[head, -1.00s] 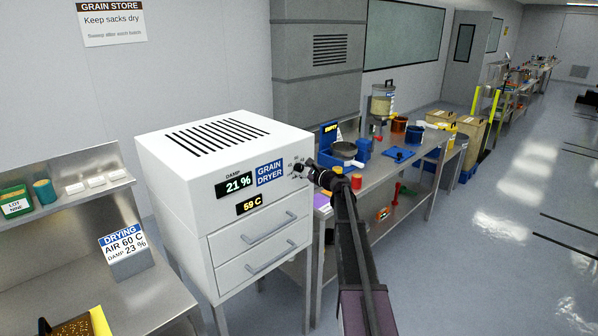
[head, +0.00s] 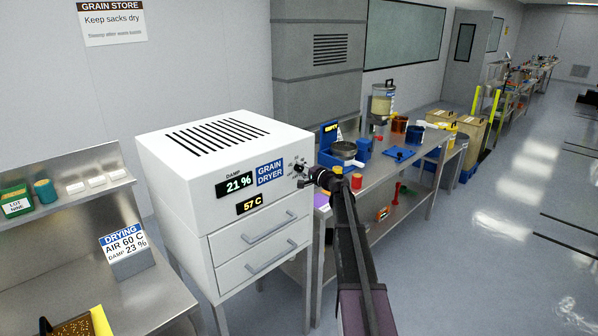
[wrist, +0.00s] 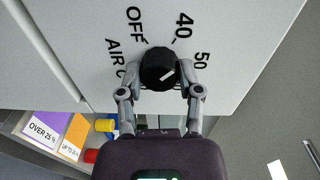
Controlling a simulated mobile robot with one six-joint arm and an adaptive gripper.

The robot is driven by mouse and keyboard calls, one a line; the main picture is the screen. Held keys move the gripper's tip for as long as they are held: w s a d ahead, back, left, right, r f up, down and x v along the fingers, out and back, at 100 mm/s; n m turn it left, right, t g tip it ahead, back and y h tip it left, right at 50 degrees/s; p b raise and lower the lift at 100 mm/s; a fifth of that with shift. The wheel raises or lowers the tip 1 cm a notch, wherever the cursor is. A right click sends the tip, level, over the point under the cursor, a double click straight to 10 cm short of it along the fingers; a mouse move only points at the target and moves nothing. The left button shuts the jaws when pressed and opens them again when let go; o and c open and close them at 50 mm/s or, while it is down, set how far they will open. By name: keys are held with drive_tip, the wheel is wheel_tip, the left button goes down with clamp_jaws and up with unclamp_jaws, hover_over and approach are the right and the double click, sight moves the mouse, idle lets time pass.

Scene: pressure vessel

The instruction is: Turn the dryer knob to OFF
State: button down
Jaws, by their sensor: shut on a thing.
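The black round dryer knob (wrist: 155,66) is on the white front face of the grain dryer (head: 190,190). OFF is printed above left of the knob, 40 above right, 50 at right and AIR 0 at left. My gripper (wrist: 161,72) has one finger on each side of the knob and is shut on it. In the head view my gripper (head: 306,172) is at the panel's right edge, partly covering the knob area. The dryer displays read 21 % damp and 57 C.
Two drawers (head: 265,235) are below the dryer panel. A steel bench (head: 385,170) with a scale and blue items stands right of the dryer. A yellow and a red cylinder (wrist: 92,156) show below the panel. Open floor (head: 480,260) lies to the right.

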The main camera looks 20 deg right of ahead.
drive_tip(key=n, duration=0.3)
drive_tip(key=shift+s+a+f+n, duration=0.15)
drive_tip(key=shift+a+n, duration=0.1)
drive_tip(key=shift+n, duration=0.15)
drive_tip(key=n, duration=0.3)
drive_tip(key=shift+n, duration=0.3)
drive_tip(key=n, duration=0.3)
drive_tip(key=shift+b, duration=0.3)
drive_tip(key=shift+n+t, duration=0.3)
drive_tip(key=shift+n, duration=1.9)
drive_tip(key=shift+c, duration=1.3)
unclamp_jaws()
drive_tip(key=shift+d, duration=0.1)
